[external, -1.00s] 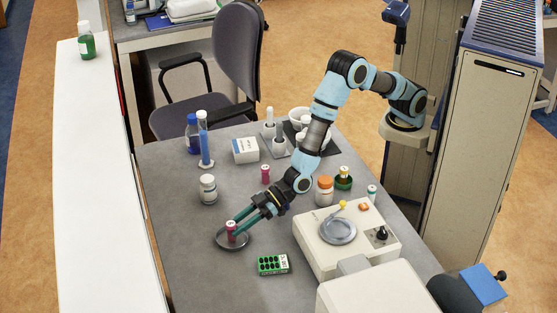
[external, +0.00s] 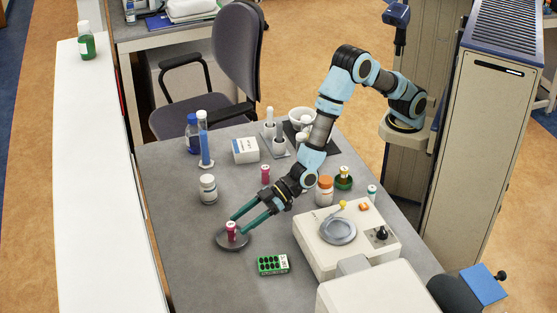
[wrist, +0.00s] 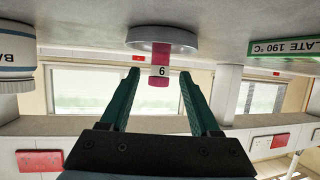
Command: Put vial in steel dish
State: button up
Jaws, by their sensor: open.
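A dark red vial (external: 231,229) with a white label stands upright in the shallow grey steel dish (external: 245,242) on the table. In the wrist view, which is upside down, the vial (wrist: 161,54) is marked 6 and rests on the dish (wrist: 162,37). My gripper (external: 241,223) is open, its green fingers apart and pointing at the vial from the right. In the wrist view my gripper (wrist: 160,78) is empty, with the vial beyond and between its fingertips, free of both.
A white-capped jar (external: 208,190) stands behind the dish. A green block with dark holes (external: 273,264) lies front right. A balance (external: 340,262) fills the right. Another red vial (external: 265,174) stands near a white box (external: 245,150). Bare table surrounds the dish.

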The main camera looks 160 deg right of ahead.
jog(key=b+v, duration=0.2)
jog(key=v, duration=0.7)
jog(key=shift+s+a+r, duration=0.1)
jog(key=shift+s, duration=0.2)
